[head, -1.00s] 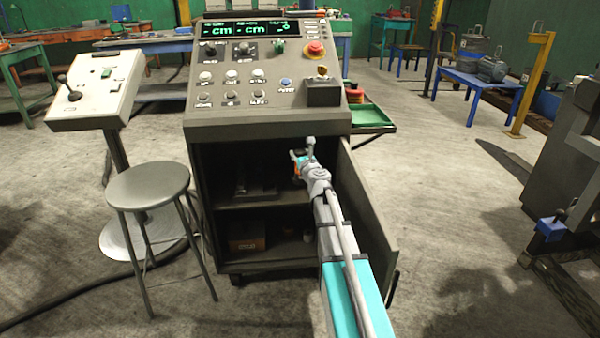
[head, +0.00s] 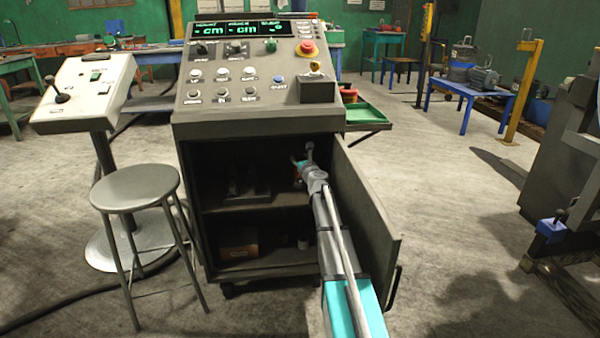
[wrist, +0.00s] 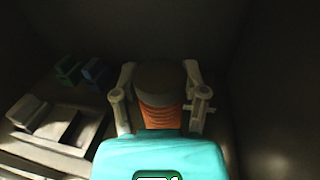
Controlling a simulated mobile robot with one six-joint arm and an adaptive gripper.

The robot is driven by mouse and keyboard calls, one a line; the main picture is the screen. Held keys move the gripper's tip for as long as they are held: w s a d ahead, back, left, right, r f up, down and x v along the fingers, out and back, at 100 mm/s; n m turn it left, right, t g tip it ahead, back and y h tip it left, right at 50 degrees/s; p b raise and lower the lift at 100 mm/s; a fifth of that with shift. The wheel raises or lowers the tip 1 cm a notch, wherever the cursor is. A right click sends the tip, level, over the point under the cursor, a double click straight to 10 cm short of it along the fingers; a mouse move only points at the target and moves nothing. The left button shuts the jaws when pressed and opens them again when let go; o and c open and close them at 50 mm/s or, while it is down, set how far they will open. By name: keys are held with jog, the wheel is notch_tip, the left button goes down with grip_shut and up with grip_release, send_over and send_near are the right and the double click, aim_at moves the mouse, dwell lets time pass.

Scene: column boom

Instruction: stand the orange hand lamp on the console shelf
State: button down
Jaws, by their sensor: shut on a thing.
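My gripper (wrist: 159,108) is shut on the orange hand lamp (wrist: 162,117), whose ribbed orange body and dark round end show between the fingers in the wrist view. In the head view my gripper (head: 302,170) is inside the open upper compartment of the console (head: 258,122), near its right side. The lamp is mostly hidden there by my arm. The console shelf (head: 225,203) is the board between the upper and lower compartments. Whether the lamp touches it I cannot tell.
The open door (head: 368,210) stands right of my arm. A box (head: 240,243) lies in the lower compartment. A stool (head: 137,188) stands left.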

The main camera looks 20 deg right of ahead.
jog(key=shift+f, duration=0.1)
dwell(0.3)
jog(key=shift+w+d+f+b, duration=0.25)
jog(key=shift+w+f+b, duration=0.1)
jog(key=shift+f+b, duration=1.55)
jog(key=shift+b, duration=0.05)
jog(key=shift+f, duration=0.15)
jog(key=shift+c, duration=0.6)
grip_release()
jog(key=shift+r, duration=0.2)
jog(key=s, duration=0.7)
jog(key=shift+s+a, duration=0.25)
jog(key=shift+a, duration=0.1)
